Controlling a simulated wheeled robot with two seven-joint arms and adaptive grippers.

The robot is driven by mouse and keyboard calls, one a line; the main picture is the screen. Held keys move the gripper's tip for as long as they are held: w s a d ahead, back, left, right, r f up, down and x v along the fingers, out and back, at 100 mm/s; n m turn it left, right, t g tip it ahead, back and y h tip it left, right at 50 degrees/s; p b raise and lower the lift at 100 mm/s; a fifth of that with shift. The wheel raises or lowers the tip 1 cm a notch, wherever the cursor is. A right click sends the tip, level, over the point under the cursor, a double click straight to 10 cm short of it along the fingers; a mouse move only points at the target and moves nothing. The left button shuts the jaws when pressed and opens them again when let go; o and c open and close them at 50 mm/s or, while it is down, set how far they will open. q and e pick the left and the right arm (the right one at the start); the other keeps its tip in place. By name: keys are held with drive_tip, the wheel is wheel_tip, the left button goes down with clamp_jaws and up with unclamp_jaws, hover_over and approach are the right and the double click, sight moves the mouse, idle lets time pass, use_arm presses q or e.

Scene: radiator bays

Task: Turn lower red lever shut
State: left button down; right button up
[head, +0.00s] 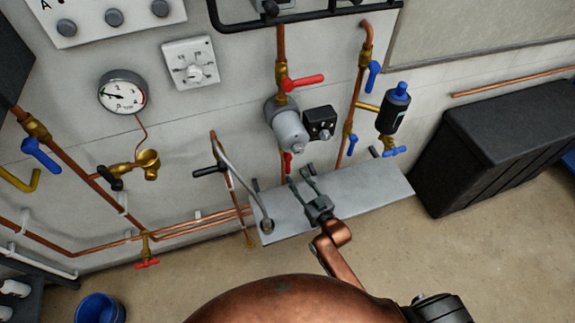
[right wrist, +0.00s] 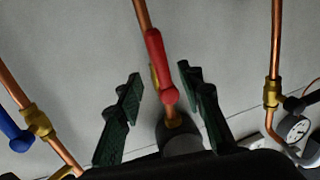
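The lower red lever (head: 288,163) sits on the copper pipe just below the grey pump (head: 286,125). In the right wrist view the red lever (right wrist: 159,65) lies nearly in line with its pipe. My right gripper (head: 300,176) is open in front of the wall, close to the lower lever. In the right wrist view its dark green fingers (right wrist: 160,78) stand on either side of the lever, with gaps on both sides. I cannot tell how far the fingers reach toward it in depth. My left gripper is not in view.
An upper red lever (head: 305,81) points right above the pump. A black control box (head: 320,122) is beside the pump. A blue-handled valve (head: 373,76) and black filter (head: 394,112) are to the right. A grey ledge (head: 375,185) lies below.

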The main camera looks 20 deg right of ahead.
sight(289, 167)
drive_tip(key=x, duration=0.5)
drive_tip(key=b+x, duration=0.1)
drive_tip(key=x, duration=0.2)
drive_tip(key=shift+r, duration=0.25)
drive_tip(key=shift+c, duration=0.6)
clamp_jaws()
